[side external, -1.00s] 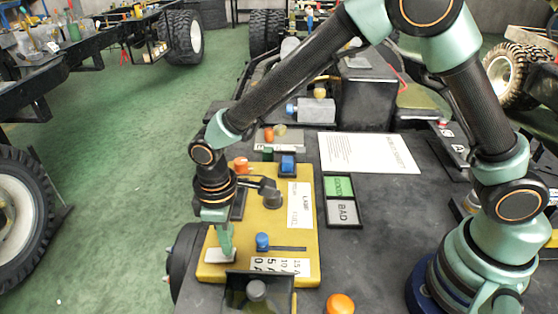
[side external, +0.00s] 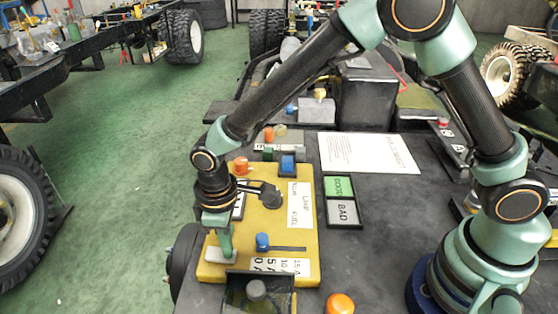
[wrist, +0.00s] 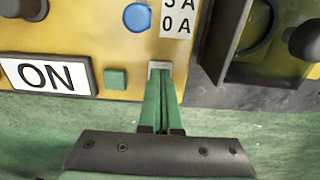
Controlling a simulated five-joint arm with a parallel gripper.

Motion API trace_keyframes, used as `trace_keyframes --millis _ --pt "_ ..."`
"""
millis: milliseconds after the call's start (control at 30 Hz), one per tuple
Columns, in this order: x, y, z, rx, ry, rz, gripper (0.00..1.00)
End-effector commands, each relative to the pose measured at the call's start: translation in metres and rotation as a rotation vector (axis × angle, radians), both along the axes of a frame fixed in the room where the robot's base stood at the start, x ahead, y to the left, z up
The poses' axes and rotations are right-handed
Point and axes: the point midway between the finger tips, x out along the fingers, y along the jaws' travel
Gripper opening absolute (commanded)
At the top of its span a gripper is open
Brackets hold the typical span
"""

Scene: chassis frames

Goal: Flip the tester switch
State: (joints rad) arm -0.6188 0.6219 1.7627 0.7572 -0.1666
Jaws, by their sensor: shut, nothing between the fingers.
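The yellow tester box (side external: 285,225) lies on the dark bench, with a pale plate (side external: 213,255) at its near left corner, apparently the switch. My gripper (side external: 226,254) points down at this plate, its fingers closed together and empty. In the wrist view, the closed green fingertips (wrist: 161,76) end at a small pale piece (wrist: 159,65) at the box's edge; whether they touch is unclear. A white ON sign (wrist: 45,75) and a small green square (wrist: 115,78) are left of them. The sign is partly hidden behind my wrist in the side view (side external: 238,208).
A blue knob (side external: 262,241) and a number label (side external: 281,266) sit near the fingers. A dark tray-like part (side external: 258,292) stands just in front. GOOD and BAD pads (side external: 342,200) lie right of the box. An orange knob (side external: 340,304) is at the front.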

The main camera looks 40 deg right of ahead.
Motion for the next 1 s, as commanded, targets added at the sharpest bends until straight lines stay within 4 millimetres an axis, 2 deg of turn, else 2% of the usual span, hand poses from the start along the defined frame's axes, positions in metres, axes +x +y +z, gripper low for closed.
trace_keyframes --millis 1000 --pt "0.000 0.000 0.068 0.001 -0.001 0.000 0.00"
